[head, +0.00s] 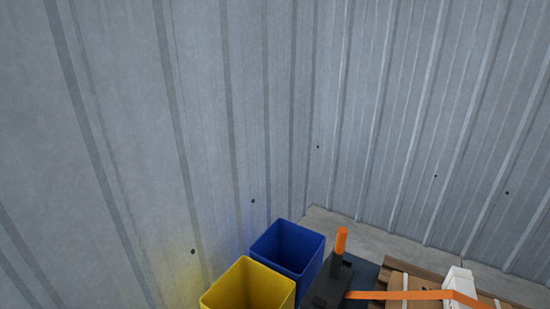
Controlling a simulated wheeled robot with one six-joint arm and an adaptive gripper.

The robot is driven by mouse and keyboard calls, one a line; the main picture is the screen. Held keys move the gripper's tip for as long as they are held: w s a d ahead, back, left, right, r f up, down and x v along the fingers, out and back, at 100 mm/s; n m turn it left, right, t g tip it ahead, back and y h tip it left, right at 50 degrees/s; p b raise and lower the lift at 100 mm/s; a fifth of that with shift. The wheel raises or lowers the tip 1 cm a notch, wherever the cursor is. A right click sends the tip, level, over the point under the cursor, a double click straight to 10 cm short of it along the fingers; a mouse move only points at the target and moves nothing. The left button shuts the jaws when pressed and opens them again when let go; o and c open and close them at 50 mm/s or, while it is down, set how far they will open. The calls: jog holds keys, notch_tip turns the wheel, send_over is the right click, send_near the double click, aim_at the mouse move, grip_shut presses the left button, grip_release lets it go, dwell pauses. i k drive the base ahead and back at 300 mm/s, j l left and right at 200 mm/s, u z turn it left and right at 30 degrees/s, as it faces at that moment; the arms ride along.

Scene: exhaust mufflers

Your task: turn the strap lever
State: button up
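In the head view, a dark upright mechanism (326,287) stands at the bottom, just right of the bins. An orange handle (340,241) sticks up from its top, nearly upright and tilted slightly right; it looks like the strap lever. An orange strap (400,295) runs from the mechanism to the right and over a white block (459,283). The lower part of the mechanism is cut off by the frame edge. My gripper is not in view.
A blue bin (287,246) and a yellow bin (249,287), both open-topped, stand left of the mechanism. A brown wooden pallet or box (397,279) lies under the strap at right. Grey corrugated walls (130,130) meet in a corner behind.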

aim_at(337, 260)
jog(key=i+j, duration=0.15)
jog(key=j, duration=0.25)
jog(key=i+j, duration=0.15)
jog(key=j, duration=0.25)
jog(key=i+j, duration=0.15)
jog(key=j, duration=0.25)
jog(key=z, duration=0.05)
